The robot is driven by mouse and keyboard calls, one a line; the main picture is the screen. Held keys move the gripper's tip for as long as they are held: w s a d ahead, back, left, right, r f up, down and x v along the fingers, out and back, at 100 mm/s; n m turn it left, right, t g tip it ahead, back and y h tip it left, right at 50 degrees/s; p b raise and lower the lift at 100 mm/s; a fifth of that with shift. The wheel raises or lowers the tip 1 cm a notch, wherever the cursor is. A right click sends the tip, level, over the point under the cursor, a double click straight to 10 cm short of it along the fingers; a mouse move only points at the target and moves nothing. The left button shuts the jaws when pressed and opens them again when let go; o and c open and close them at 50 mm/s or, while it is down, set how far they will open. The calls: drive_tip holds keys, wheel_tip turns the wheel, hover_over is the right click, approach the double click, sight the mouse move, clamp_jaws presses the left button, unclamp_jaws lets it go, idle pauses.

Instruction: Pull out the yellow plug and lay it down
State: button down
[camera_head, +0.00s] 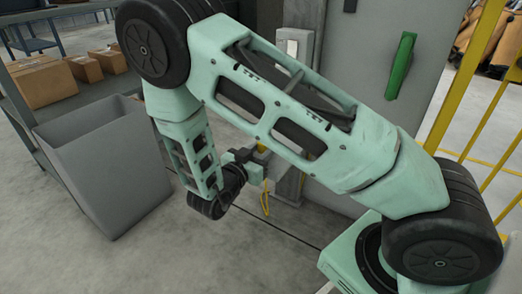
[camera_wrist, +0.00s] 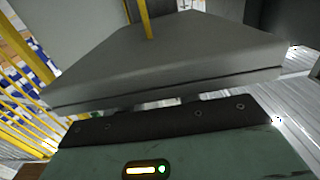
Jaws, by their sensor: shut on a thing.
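My gripper (camera_head: 257,173) is low in the middle of the head view, in front of a grey post, shut on the yellow plug. Yellow parts show just above the jaws and as a thin looped piece (camera_head: 265,203) hanging below them; the plug's body is mostly hidden by the gripper. In the wrist view, a narrow yellow strip (camera_wrist: 147,20) rises at the far edge of a broad grey surface. I cannot tell whether the plug is still seated in anything.
A grey bin (camera_head: 105,165) stands at the left, beside a shelf with cardboard boxes (camera_head: 45,82). A grey cabinet (camera_head: 365,75) with a green handle (camera_head: 400,65) is behind my arm. Yellow railing (camera_head: 465,75) runs at the right. Bare floor lies between the bin and the post.

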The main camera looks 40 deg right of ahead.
drive_tip(key=c, duration=0.9)
unclamp_jaws()
drive_tip(key=shift+s+a+r+p, duration=0.15)
drive_tip(key=shift+a+p, duration=0.2)
drive_tip(key=shift+a, duration=0.15)
drive_tip(key=shift+p+v, duration=3.4)
drive_tip(key=shift+v, duration=4.8)
